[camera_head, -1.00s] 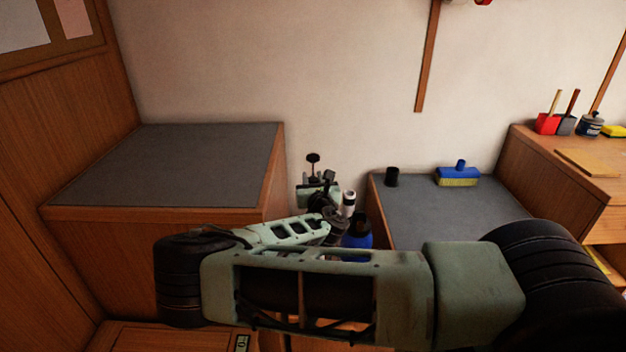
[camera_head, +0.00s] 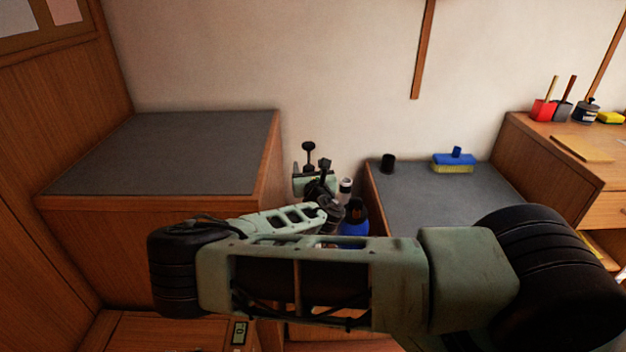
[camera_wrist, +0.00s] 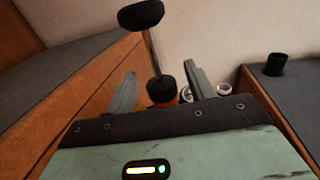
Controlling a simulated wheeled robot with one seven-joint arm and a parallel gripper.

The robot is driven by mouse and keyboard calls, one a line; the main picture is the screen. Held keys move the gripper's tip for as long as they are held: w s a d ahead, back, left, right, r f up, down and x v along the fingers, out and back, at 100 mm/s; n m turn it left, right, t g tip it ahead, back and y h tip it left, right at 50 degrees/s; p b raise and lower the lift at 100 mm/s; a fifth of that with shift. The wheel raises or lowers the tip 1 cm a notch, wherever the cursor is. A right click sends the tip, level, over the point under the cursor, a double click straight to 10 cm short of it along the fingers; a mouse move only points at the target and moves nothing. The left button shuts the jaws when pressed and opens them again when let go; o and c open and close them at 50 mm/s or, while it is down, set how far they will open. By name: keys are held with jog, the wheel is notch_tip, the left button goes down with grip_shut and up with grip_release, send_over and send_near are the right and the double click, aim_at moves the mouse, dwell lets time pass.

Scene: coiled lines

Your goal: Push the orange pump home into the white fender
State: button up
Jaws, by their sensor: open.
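In the wrist view my gripper (camera_wrist: 160,88) is open, its two grey fingers apart. A black knob (camera_wrist: 140,15) on a thin metal rod stands beyond the fingers, with a second black piece at the rod's foot seen between them. A bit of orange, likely the orange pump (camera_wrist: 145,100), shows low between the fingers; the rest is hidden. The knob also shows in the head view (camera_head: 308,146), above my gripper (camera_head: 318,172). A small white ring (camera_wrist: 186,93) shows beside the right finger. I cannot tell whether it is the white fender, or whether the fingers touch anything.
A grey-topped cabinet (camera_head: 170,150) stands left, bare on top. A lower grey counter (camera_head: 430,195) at right holds a black cup (camera_head: 388,163) and a blue brush (camera_head: 455,160). A white cylinder (camera_head: 346,186) and a blue bottle (camera_head: 354,218) stand in the gap between, partly hidden.

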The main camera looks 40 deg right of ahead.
jog(key=b+v, duration=0.2)
jog(key=v, duration=1.5)
